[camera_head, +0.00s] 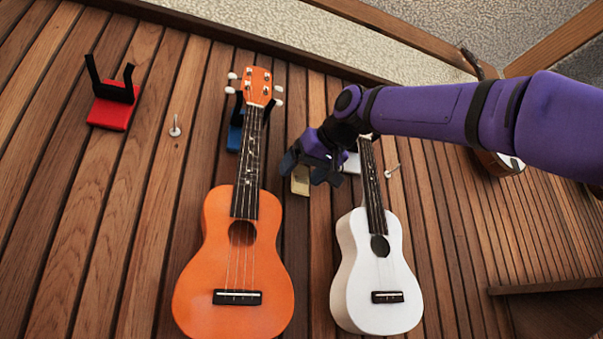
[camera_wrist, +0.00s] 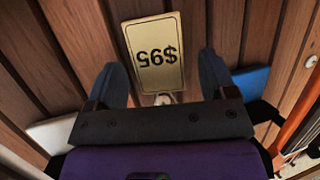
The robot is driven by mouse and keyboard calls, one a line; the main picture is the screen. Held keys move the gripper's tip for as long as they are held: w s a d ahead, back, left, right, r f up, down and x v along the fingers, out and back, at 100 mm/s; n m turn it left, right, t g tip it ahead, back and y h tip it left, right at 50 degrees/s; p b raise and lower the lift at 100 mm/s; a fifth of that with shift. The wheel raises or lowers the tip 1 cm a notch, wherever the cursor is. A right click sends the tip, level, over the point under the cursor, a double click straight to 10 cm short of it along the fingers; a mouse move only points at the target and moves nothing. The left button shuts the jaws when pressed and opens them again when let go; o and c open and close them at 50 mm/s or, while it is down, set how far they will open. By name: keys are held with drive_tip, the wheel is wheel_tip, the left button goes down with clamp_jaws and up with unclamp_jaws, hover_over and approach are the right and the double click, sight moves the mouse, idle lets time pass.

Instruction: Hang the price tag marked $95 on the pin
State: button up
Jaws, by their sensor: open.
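The gold price tag marked $95 (camera_wrist: 155,52) hangs against the wooden wall and reads upside down in the wrist view. In the head view the tag (camera_head: 300,183) shows just below my gripper (camera_head: 311,166), between the two ukuleles. A small pale pin or ring (camera_wrist: 163,99) shows at the tag's top end, partly hidden by my gripper. Whether the tag is looped over it cannot be made out clearly. My gripper (camera_wrist: 161,75) is open, with one dark finger on each side of the tag's top end and visible gaps between.
An orange ukulele (camera_head: 240,270) hangs left of my gripper, a white ukulele (camera_head: 378,275) right. Other pins stand on the wall at left (camera_head: 175,131) and right (camera_head: 391,173). A red holder (camera_head: 112,113) is empty. The wall between the ukuleles is clear below the tag.

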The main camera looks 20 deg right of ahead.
drive_tip(key=v, duration=1)
drive_tip(key=s+d+f+m+g+h, duration=0.1)
drive_tip(key=s+f, duration=0.3)
drive_tip(key=f, duration=1.4)
drive_tip(key=s+d+f+m+g+h, duration=0.1)
drive_tip(key=s+f+g, duration=0.3)
drive_tip(key=f, duration=1.3)
drive_tip(key=s+d+f+m+g+h, duration=0.1)
drive_tip(key=s+f, duration=0.4)
drive_tip(key=f, duration=1.3)
drive_tip(key=shift+s+d+f+g+h, duration=0.35)
drive_tip(key=shift+d+g, duration=0.3)
drive_tip(key=shift+g, duration=0.55)
